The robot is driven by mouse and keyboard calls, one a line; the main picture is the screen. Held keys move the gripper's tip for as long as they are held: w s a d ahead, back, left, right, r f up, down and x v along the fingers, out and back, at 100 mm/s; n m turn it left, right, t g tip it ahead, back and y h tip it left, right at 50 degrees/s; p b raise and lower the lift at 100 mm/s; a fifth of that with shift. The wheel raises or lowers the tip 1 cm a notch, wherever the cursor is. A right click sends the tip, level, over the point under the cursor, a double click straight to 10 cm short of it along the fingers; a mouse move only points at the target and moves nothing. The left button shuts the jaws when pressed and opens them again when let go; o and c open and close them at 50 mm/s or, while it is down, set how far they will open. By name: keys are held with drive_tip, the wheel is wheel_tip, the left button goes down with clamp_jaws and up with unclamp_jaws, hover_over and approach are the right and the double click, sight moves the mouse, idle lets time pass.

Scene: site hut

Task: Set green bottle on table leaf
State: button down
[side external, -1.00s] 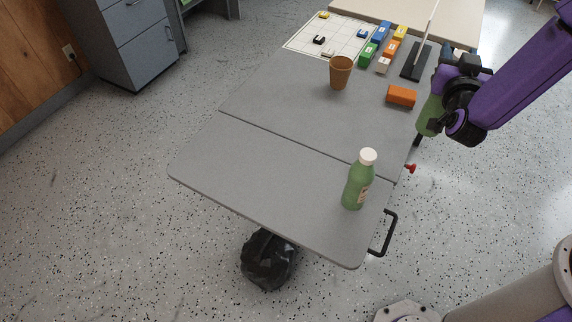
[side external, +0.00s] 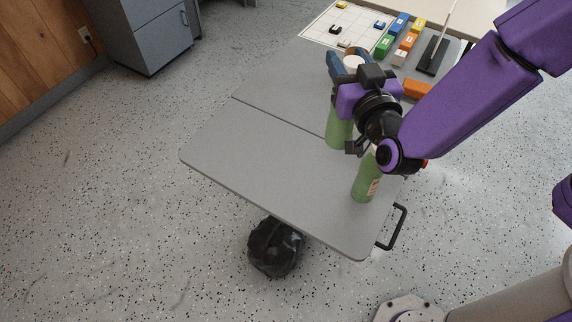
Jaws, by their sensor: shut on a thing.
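My gripper (side external: 350,82) is shut on a green bottle (side external: 339,128) with a white cap (side external: 354,62). The bottle is roughly upright, and its base shows near the seam between the main tabletop and the table leaf. I cannot tell whether it touches the surface. The grey table leaf (side external: 270,150) is the near section of the table. A second green bottle (side external: 365,187) stands on the leaf near its right edge. My gripper and wrist hide its top.
The main tabletop (side external: 285,75) holds a white grid sheet (side external: 322,30), several coloured blocks (side external: 385,45), an orange block (side external: 416,89) and a black stand (side external: 432,55). A black handle (side external: 397,228) juts from the leaf's right edge. The leaf's left half is clear.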

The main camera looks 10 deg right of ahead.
hover_over(332, 134)
drive_tip(key=w+d, duration=0.2)
drive_tip(key=w, duration=0.1)
wheel_tip(332, 134, down, 7)
drive_tip(key=shift+a+f, duration=0.2)
drive_tip(key=shift+f, duration=5.3)
drive_tip(key=c, duration=0.9)
unclamp_jaws()
drive_tip(key=shift+f, duration=0.1)
drive_tip(key=shift+c, duration=0.2)
drive_tip(key=o, duration=0.4)
drive_tip(key=shift+c, duration=0.2)
drive_tip(key=s, duration=1.2)
